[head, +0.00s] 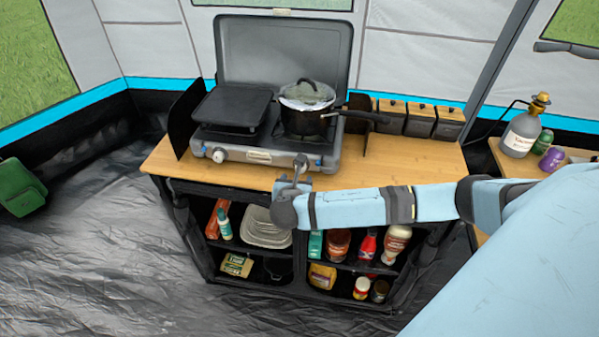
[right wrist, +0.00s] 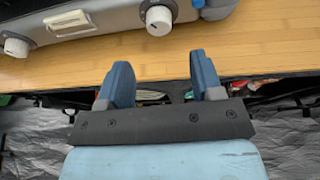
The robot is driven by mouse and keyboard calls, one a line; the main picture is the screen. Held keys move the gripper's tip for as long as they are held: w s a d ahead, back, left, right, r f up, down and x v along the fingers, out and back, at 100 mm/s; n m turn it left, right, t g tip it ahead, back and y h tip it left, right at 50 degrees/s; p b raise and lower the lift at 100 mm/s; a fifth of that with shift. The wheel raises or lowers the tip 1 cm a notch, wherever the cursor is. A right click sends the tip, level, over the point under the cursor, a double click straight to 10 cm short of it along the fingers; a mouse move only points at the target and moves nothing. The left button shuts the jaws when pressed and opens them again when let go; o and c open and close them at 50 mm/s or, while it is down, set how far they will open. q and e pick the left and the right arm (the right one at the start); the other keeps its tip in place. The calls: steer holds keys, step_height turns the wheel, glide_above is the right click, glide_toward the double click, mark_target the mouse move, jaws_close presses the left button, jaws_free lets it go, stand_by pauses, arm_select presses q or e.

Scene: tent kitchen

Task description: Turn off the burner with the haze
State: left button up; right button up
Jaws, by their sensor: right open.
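A grey two-burner camping stove (head: 265,157) stands on the wooden counter with its lid up. A black griddle (head: 232,107) covers the left burner. A pot (head: 305,118) with a glass lid sits on the right burner; the lid looks whitish, and I cannot tell haze from glass. The left knob (head: 219,156) and right knob (head: 300,160) are on the stove front; the right wrist view also shows the left knob (right wrist: 15,46) and right knob (right wrist: 159,19). My right gripper (right wrist: 160,75) is open and empty, apart from the right knob, which lies ahead between its finger lines.
The wooden counter (head: 409,163) has bare room right of the stove. The pot's handle (head: 365,116) sticks out right. Several canisters (head: 420,120) stand behind it. Shelves below hold plates (head: 266,228) and bottles. A gas bottle (head: 520,133) stands on the right-hand table.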

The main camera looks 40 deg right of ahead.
steer(key=x, duration=0.8)
steer(key=c, duration=0.9)
